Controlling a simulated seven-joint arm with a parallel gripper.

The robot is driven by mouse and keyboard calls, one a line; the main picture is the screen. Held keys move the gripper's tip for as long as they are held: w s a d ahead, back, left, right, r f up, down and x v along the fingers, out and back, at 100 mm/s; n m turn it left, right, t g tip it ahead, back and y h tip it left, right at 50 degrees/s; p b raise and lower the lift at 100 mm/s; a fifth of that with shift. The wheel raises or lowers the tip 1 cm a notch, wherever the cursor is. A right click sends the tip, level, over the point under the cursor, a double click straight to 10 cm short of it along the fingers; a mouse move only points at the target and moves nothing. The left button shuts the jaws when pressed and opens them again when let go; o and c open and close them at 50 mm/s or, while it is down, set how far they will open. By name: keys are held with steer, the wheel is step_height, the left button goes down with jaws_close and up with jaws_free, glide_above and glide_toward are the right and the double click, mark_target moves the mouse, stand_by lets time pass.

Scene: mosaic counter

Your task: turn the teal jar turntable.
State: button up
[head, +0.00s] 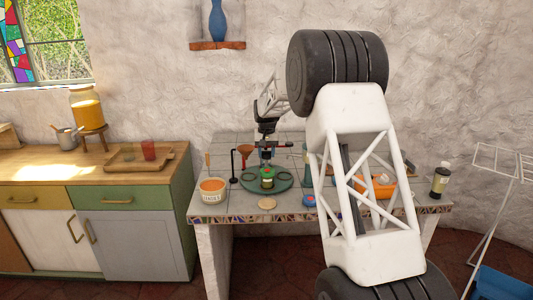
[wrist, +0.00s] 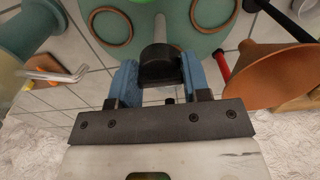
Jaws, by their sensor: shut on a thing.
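The teal turntable (head: 286,185) is a round disc on the tiled counter, with a small green-topped jar (head: 267,174) standing on it. In the wrist view the disc (wrist: 172,13) fills the top middle, with brown rings (wrist: 106,41) on its surface. A black knob (wrist: 158,66) on a grey stem sticks out from the disc towards me. My gripper (wrist: 158,82), with blue finger pads, is shut on this knob, one pad on each side. In the head view my gripper (head: 267,160) is behind the jar, and the knob cannot be made out there.
An orange funnel (wrist: 270,76) is close to my gripper's right in the wrist view. A teal spool-like thing (wrist: 35,28) and a bent metal key (wrist: 52,74) lie left. A labelled tub (head: 212,197), wooden disc (head: 267,203) and blue round thing (head: 309,201) sit near the counter's front.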

steer(key=shift+m, duration=2.1)
steer(key=shift+r+m, duration=0.1)
steer(key=shift+m, duration=6.8)
steer(key=o, duration=1)
